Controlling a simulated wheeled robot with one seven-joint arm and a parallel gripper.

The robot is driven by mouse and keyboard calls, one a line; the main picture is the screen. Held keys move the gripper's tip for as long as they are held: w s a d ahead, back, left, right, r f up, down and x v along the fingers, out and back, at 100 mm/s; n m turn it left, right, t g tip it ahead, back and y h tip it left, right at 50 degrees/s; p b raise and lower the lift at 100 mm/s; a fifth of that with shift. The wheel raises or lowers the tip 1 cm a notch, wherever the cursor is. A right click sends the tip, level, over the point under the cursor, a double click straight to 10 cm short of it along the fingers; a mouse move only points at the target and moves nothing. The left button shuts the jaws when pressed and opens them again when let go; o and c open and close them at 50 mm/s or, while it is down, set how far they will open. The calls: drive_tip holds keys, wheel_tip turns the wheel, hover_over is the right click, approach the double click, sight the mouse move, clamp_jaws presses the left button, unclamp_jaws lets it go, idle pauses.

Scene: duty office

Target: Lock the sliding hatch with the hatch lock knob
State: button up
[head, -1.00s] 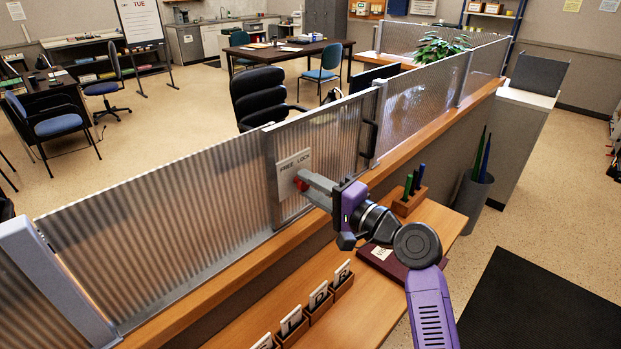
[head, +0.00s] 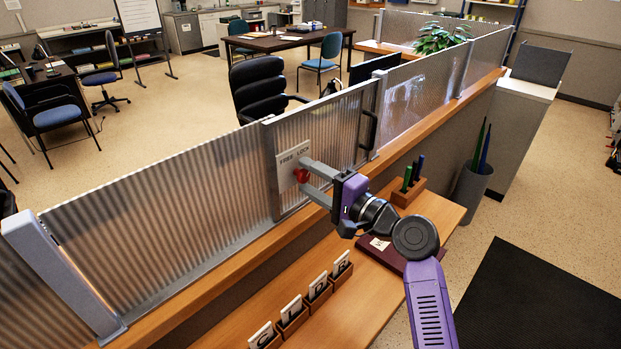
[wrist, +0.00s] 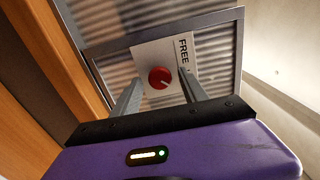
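The hatch lock knob (wrist: 160,78) is red and round, on a white plate (wrist: 146,52) fixed to the sliding hatch (head: 340,135). The plate reads FREE in the wrist view; FREE LOCK shows in the head view. A pale pointer mark on the knob slants to the lower right in the wrist view. My gripper (head: 308,177) is at the plate, its fingers spread apart. In the wrist view, the knob appears between the fingertips with a gap on each side. The right finger covers part of the lettering.
The hatch is a ribbed translucent panel with a dark handle (head: 369,130), in a partition above a wooden ledge (head: 225,264). Below on the counter are a pen block (head: 408,192), a maroon book (head: 392,258) and letter card holders (head: 318,304).

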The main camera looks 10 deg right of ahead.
drive_tip(key=shift+s, duration=0.1)
drive_tip(key=b+v, duration=0.2)
drive_tip(key=v, duration=0.5)
drive_tip(key=shift+s+d, duration=0.2)
drive_tip(key=shift+s, duration=0.1)
